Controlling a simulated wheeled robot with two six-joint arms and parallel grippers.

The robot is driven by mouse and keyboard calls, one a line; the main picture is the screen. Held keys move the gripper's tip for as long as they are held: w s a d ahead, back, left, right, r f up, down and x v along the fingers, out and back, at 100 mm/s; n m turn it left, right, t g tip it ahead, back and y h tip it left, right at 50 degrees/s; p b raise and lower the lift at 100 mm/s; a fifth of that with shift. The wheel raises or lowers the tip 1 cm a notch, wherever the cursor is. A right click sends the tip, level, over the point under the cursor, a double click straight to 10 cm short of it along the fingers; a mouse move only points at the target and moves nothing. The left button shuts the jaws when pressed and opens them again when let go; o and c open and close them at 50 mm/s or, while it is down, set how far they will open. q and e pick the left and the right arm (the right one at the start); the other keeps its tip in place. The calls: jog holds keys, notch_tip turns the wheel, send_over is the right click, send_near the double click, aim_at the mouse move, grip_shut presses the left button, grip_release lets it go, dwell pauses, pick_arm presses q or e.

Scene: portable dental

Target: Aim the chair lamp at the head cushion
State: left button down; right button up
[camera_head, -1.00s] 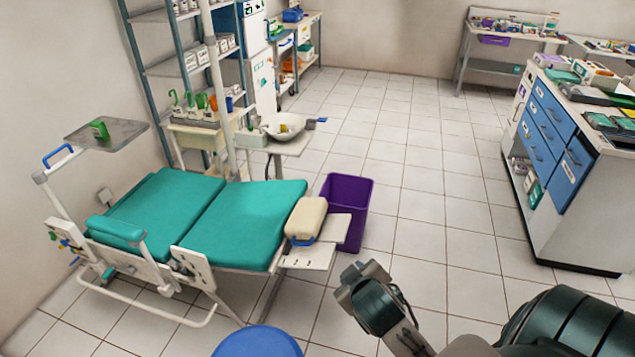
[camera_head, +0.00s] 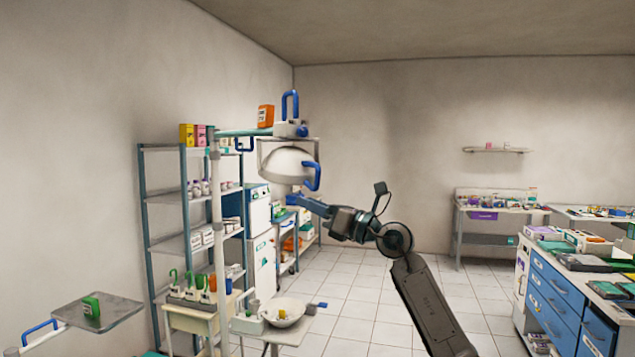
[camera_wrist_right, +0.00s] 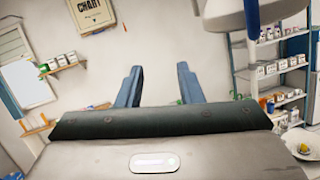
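The chair lamp (camera_head: 285,165) has a white dome and hangs from an arm on a white pole, with a blue handle (camera_head: 312,177) on its right side. My right gripper (camera_head: 299,201) has blue fingers and is raised just below the lamp in the head view; whether it touches is hard to tell there. In the right wrist view the fingers are apart with nothing between them, and part of the lamp (camera_wrist_right: 270,8) with a blue handle (camera_wrist_right: 252,16) shows at the upper right, beside the fingers. The head cushion is out of view. My left gripper is not in view.
The pole (camera_head: 217,230) and a loaded shelf rack (camera_head: 164,198) stand to the left. A tray with a green item (camera_head: 91,306) is at lower left. A blue-drawer cabinet (camera_head: 555,300) stands right.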

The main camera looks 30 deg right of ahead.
aim_at(320, 172)
jog(key=d+r+g+h, duration=0.1)
jog(key=d+r+h, duration=0.5)
jog(key=d, duration=0.5)
jog(key=p+x, duration=0.1)
jog(key=x, duration=0.2)
jog(key=p+x, duration=0.2)
jog(key=x, duration=0.1)
jog(key=a+p+x, duration=0.1)
jog(key=p+x, duration=0.1)
jog(key=x, duration=0.1)
jog(key=shift+w+f, duration=0.1)
jog(key=shift+f, duration=0.3)
jog(key=shift+w+f+p, duration=0.15)
jog(key=shift+w+p, duration=0.25)
jog(key=shift+w, duration=0.05)
grip_shut()
